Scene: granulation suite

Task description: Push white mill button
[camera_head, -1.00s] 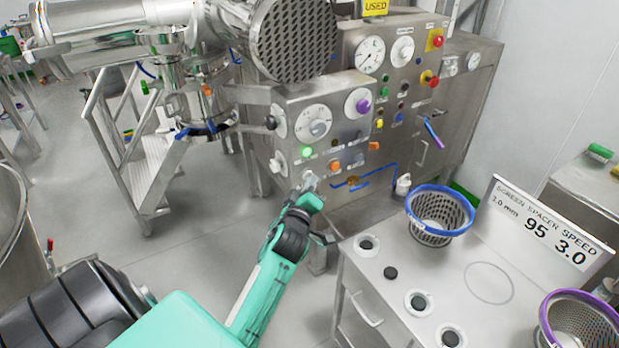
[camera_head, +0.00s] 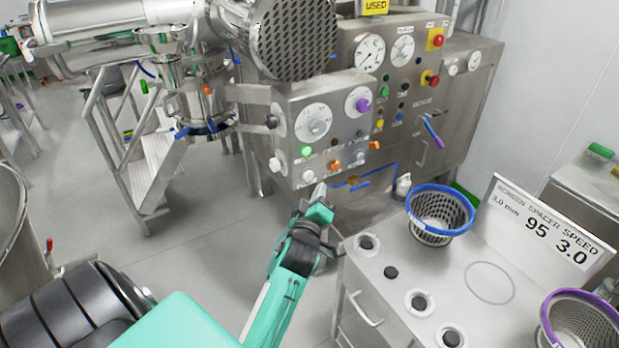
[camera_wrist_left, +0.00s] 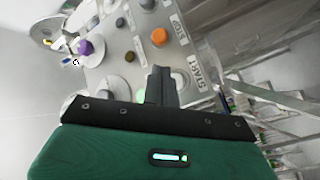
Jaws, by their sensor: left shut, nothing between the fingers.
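The white mill button (camera_head: 308,176) is at the lower left of the steel control panel's front, below a lit green lamp (camera_head: 306,151) and left of an orange button (camera_head: 334,165). My left gripper (camera_head: 319,191) is shut and empty, with its tip just below and right of the white button in the head view. A small gap seems to lie between them. In the left wrist view the shut fingers (camera_wrist_left: 161,84) point at the panel beside the START label (camera_wrist_left: 197,70) and partly hide the white button (camera_wrist_left: 180,79). My right gripper is not in view.
Large dials (camera_head: 315,123) and a purple-centred knob (camera_head: 359,103) sit higher on the panel. The floor (camera_head: 190,255) to the left is open.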

